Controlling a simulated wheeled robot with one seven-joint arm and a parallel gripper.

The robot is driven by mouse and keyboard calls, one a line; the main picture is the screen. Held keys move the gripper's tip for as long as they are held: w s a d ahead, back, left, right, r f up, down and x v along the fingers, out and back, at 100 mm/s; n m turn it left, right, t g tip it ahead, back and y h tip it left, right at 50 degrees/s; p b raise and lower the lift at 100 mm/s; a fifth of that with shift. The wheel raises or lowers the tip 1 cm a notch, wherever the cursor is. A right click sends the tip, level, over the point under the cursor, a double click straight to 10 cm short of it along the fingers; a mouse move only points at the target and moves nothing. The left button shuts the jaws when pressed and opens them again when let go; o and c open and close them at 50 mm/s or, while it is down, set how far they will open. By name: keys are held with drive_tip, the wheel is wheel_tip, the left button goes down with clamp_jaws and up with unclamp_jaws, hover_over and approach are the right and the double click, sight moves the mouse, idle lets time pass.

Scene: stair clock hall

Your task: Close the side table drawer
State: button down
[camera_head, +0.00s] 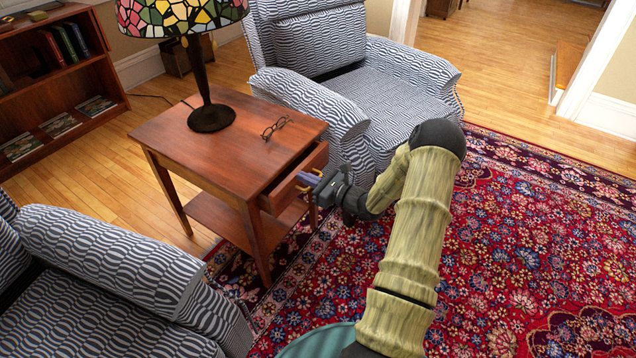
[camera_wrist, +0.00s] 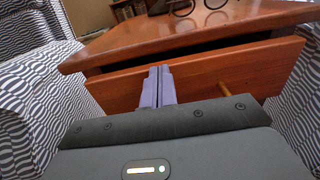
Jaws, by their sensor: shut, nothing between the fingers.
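The wooden side table (camera_head: 200,146) stands between two armchairs. Its drawer (camera_head: 294,180) is partly pulled out toward me, and it also shows in the wrist view (camera_wrist: 215,76), with a dark gap above its front. A brass handle (camera_wrist: 224,89) sticks out from the drawer front, right of my fingers. My gripper (camera_head: 309,178) is at the drawer front; in the wrist view its purple fingers (camera_wrist: 158,84) are shut together with nothing between them. The fingertips overlap the drawer front; I cannot tell for sure whether they touch it.
A stained-glass lamp (camera_head: 208,90) and eyeglasses (camera_head: 275,128) stand on the table top. A patterned armchair (camera_head: 352,85) is close behind my gripper, another (camera_head: 110,270) is at front left. The red rug (camera_head: 510,240) is open at right.

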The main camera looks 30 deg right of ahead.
drive_tip(key=shift+x, duration=0.95)
drive_tip(key=shift+s, duration=0.1)
drive_tip(key=p+v, duration=0.4)
drive_tip(key=v, duration=0.9)
drive_tip(key=shift+s, duration=0.35)
drive_tip(key=shift+d, duration=0.2)
